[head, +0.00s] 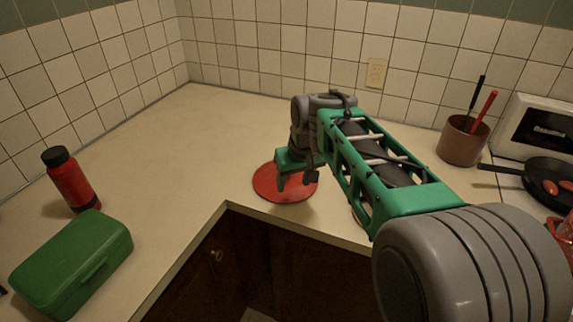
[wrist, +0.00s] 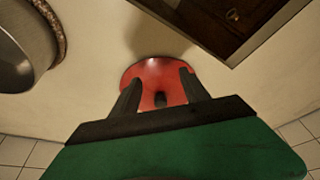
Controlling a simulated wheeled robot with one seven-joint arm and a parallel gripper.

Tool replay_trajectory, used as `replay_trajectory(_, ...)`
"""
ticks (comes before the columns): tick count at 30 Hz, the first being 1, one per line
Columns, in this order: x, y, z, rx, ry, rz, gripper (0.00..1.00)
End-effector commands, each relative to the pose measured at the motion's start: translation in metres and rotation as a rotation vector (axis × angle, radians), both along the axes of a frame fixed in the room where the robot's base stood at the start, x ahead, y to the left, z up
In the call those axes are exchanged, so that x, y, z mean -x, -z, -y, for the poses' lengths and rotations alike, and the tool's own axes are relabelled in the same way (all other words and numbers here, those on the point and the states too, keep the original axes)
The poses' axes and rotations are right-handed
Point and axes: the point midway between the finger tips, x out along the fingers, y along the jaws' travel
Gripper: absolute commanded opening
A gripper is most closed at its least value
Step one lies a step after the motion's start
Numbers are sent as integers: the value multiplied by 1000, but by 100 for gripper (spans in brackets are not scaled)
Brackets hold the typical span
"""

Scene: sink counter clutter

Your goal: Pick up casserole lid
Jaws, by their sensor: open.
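The casserole lid looks like a red round disc (head: 268,190) lying on the counter near its inner front corner in the head view. My gripper (head: 297,184) hangs over the right part of the lid in the head view. Whether the fingers touch the lid I cannot tell.
A green box (head: 72,262) and a red bottle (head: 71,180) stand at the left. A brown utensil pot (head: 457,146), a black pan (head: 540,181) and a white appliance (head: 520,116) stand at the right. The counter (head: 175,150) left of the lid is clear.

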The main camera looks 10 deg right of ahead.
Motion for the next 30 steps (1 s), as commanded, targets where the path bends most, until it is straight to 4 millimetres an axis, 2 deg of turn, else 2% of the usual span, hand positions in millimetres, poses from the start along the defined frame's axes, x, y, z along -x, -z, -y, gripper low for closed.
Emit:
replay_trajectory(1,-24,-15,4,0,-9,15,54)
replay_trajectory(3,-50,-26,6,1,-26,40,54)
replay_trajectory(6,-70,-33,8,2,-41,61,54)
replay_trajectory(8,-75,-30,8,3,-45,65,54)
replay_trajectory(14,-86,-7,4,3,-47,66,54)
replay_trajectory(22,-102,34,1,3,-46,67,54)
replay_trajectory(29,-104,37,1,4,-46,70,54)
replay_trajectory(30,-104,37,1,4,-46,70,51)
